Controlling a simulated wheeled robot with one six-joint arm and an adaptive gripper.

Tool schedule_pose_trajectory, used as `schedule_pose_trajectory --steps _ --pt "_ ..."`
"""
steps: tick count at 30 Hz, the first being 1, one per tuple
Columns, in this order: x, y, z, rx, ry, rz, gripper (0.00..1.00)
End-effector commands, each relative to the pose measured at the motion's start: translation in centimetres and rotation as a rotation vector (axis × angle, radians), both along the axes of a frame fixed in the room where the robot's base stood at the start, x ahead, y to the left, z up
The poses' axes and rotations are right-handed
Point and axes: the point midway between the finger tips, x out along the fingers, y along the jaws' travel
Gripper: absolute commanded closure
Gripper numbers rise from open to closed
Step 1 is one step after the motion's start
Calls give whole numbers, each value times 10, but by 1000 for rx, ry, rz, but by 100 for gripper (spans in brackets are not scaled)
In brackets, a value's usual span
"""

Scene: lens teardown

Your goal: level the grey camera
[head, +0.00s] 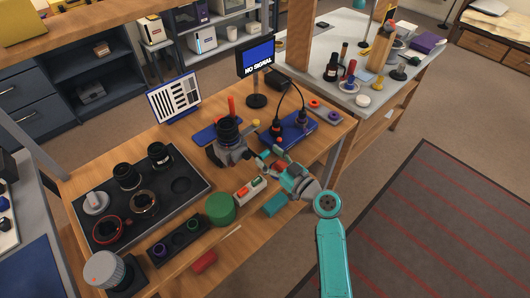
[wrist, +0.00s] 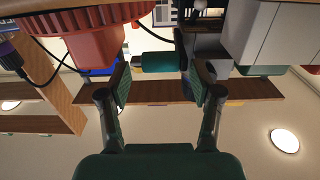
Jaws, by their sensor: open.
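The grey camera (head: 236,154) stands on the wooden bench in the head view, with a black lens (head: 228,130) pointing upward. I cannot tell exactly how it is tilted. My teal gripper (head: 264,160) is just right of the camera, its fingers reaching toward it. In the wrist view my gripper (wrist: 162,85) is open, with a gap between its two fingers. A small teal knob or handle (wrist: 157,62) with a yellow end shows beyond the fingertips. I cannot tell whether a finger touches it.
A white box with red and green buttons (head: 250,189), a green cylinder (head: 220,209) and a teal block (head: 276,205) stand close by my gripper. A dark tray (head: 180,207) with lens parts is at left. A monitor (head: 257,58) and a blue cabled unit (head: 291,131) are behind.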

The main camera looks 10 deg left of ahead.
Motion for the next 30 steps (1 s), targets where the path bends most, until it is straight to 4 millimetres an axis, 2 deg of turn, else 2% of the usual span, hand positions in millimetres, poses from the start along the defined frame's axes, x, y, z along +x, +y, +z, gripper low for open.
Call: schedule_pose_trajectory --steps 6,16,17,24,30 --pt "12 16 0 1 -1 0 35" --pt "15 19 0 0 0 0 35" --pt "15 18 0 0 0 0 38" --pt "15 18 0 -1 -1 -3 98" --pt "17 16 1 -2 -1 -6 100"
